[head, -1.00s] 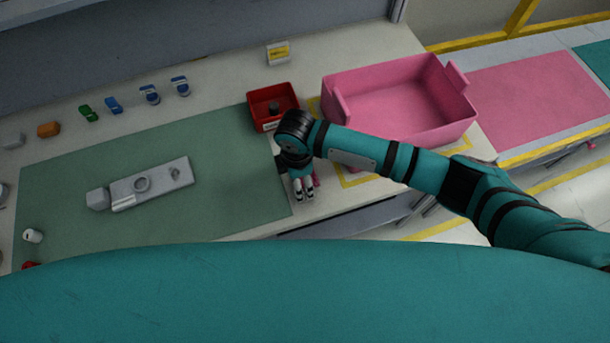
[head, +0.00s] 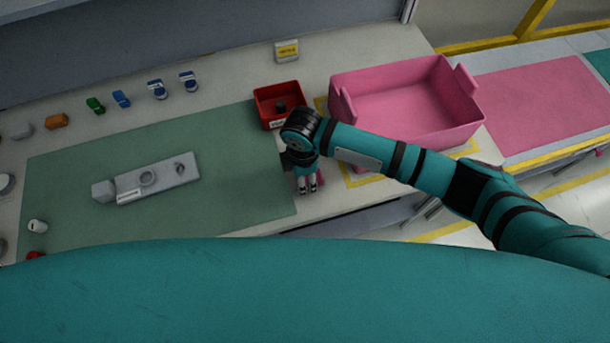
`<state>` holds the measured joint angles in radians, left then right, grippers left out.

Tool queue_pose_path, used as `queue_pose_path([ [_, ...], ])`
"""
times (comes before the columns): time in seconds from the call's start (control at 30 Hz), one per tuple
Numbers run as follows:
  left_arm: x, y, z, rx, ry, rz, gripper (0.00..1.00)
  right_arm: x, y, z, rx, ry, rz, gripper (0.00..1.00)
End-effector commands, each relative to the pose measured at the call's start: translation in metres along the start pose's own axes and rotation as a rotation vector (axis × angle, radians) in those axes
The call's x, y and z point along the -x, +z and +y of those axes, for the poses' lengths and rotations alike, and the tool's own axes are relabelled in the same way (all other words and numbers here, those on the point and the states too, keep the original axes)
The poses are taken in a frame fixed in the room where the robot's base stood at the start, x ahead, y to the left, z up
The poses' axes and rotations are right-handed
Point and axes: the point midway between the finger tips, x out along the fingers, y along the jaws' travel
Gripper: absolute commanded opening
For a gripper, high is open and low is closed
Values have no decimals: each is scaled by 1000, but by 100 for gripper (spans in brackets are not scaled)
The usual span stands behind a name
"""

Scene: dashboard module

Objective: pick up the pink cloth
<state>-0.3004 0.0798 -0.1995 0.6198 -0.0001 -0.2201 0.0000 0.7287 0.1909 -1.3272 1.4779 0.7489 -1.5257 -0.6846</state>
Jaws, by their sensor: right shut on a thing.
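My right gripper (head: 307,186) is over the bench near its front edge, at the right end of the green mat, pointing down. It is shut on the pink cloth (head: 319,180). Only a small pink piece of the cloth shows beside the fingers; the gripper and wrist hide the rest. I cannot tell whether the cloth touches the bench. My left gripper is not in view.
A pink bin (head: 400,125) stands right of the gripper, behind my forearm. A small red tray (head: 267,122) holding a dark part is behind the wrist. A grey module (head: 150,180) lies on the green mat (head: 230,200). Several small parts line the back left.

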Motion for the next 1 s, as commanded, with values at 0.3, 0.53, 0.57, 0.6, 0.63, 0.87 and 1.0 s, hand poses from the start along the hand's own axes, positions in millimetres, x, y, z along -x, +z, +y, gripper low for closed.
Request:
queue_pose_path([
  [0.3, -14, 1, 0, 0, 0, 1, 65, 31, 0, -4, 3, 0, 1, 15],
  [0.53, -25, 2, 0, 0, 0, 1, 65, 34, 2, -62, 5, -1, 2, 15],
  [0.57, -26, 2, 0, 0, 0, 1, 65, 35, 2, -70, 4, -1, 2, 15],
  [0.6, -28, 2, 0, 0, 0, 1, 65, 36, 3, -81, 4, -2, 1, 15],
  [0.63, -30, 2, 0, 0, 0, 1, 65, 37, 3, -89, 5, -1, 2, 15],
  [0.87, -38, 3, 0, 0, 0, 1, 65, 43, 5, -138, 3, 0, 1, 15],
  [1.0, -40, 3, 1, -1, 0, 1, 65, 45, 6, -153, 1, -1, 0, 15],
])
